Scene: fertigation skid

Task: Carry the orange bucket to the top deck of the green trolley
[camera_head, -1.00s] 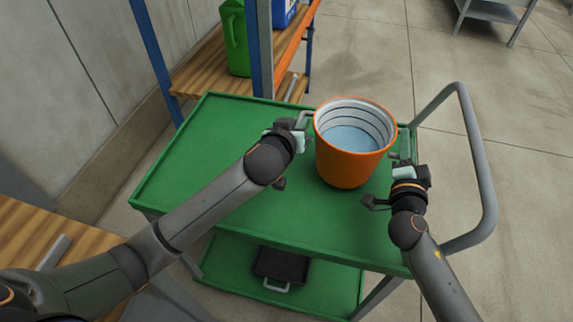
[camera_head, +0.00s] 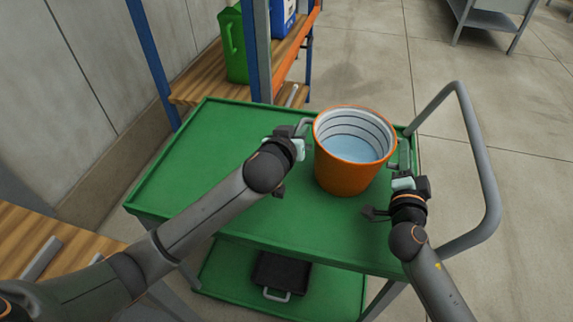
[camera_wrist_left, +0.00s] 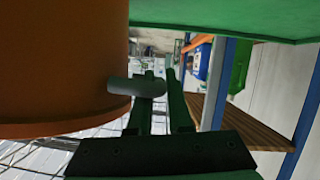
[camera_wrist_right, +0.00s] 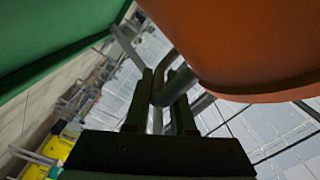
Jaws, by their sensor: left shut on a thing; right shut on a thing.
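The orange bucket (camera_head: 347,178) is upright over the right part of the green trolley's top deck (camera_head: 215,165). Its inside is pale with dark rings and a light blue bottom or content. My left gripper (camera_head: 301,142) is shut on the grey handle at the bucket's left side, which also shows in the left wrist view (camera_wrist_left: 122,87). My right gripper (camera_head: 402,178) is shut on the opposite handle, seen in the right wrist view (camera_wrist_right: 163,93). The bucket's base is close to the deck; I cannot tell whether it touches.
The trolley's grey push handle (camera_head: 487,180) rises at the right. A black case (camera_head: 281,272) lies on the lower deck (camera_head: 225,275). A shelf with a green canister (camera_head: 233,45) stands behind. A wooden surface (camera_head: 25,235) is at the lower left. The deck's left part is clear.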

